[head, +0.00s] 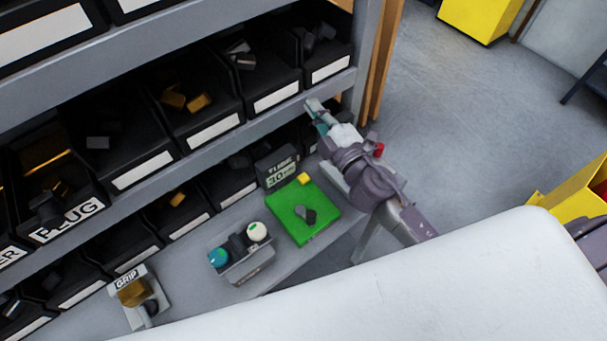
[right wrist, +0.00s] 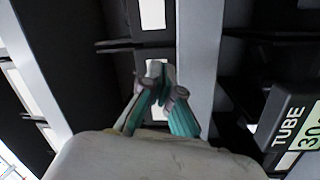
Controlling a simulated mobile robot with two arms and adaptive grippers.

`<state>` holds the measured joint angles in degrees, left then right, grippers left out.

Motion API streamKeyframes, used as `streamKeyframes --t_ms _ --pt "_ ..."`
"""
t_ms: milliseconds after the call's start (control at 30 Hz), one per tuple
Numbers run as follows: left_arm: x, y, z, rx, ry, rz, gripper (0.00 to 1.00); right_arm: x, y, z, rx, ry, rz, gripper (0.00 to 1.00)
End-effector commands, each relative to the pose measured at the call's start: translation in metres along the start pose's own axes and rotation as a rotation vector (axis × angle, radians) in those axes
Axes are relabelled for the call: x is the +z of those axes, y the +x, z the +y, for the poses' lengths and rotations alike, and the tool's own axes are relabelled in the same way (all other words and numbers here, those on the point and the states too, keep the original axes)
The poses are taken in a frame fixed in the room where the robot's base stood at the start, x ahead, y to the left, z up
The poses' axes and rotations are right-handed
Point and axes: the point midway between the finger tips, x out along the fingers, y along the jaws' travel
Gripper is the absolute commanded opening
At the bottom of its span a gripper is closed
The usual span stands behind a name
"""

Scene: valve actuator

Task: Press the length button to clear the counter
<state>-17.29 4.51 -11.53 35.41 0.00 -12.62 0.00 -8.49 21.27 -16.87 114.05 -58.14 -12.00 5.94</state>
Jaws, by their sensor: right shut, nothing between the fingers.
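A dark counter box (head: 277,168) marked "TUBE", with a greenish display that seems to read 30, stands on the bench at the back edge of a green board (head: 318,228). A small yellow block (head: 304,179) sits at the board's back corner, beside the counter; I cannot tell whether it is the length button. My right gripper (head: 314,106) is shut and empty, up and right of the counter, near the shelf's right post. In the right wrist view the counter (right wrist: 292,130) is at the right edge, apart from the shut fingertips (right wrist: 160,78). My left gripper is not in view.
A grey box (head: 250,265) with a teal knob and a white-green knob stands left of the board. A "GRIP" stand (head: 140,300) is farther left. Black labelled bins (head: 195,120) fill the shelves, with a rail (head: 210,135) close to my right gripper.

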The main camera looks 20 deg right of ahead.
Motion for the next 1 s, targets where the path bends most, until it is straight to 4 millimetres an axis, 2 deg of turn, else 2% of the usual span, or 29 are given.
streamKeyframes --t_ms 33,100,200,267,400,500,600,1000 --pt "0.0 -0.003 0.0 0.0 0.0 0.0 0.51 -0.029 0.012 0.007 0.004 -0.163 0.17 0.0" --pt "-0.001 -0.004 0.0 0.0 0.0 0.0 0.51 -0.061 0.017 -0.005 -0.037 -0.391 0.396 0.0" --pt "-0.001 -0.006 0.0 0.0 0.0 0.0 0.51 -0.076 0.011 -0.039 -0.161 -0.685 0.645 0.0" --pt "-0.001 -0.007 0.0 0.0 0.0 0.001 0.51 -0.07 0.006 -0.061 -0.258 -0.838 0.755 0.0" --pt "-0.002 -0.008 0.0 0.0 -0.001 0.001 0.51 -0.029 -0.008 -0.096 -0.504 -1.122 0.91 0.0" --pt "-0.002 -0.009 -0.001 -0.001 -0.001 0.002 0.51 -0.002 -0.014 -0.106 -0.628 -1.23 0.95 0.0" --pt "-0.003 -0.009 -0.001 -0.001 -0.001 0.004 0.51 0.013 -0.018 -0.11 -0.694 -1.28 0.965 0.0" --pt "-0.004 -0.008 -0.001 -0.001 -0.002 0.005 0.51 0.017 -0.02 -0.112 -0.712 -1.291 0.969 0.0"
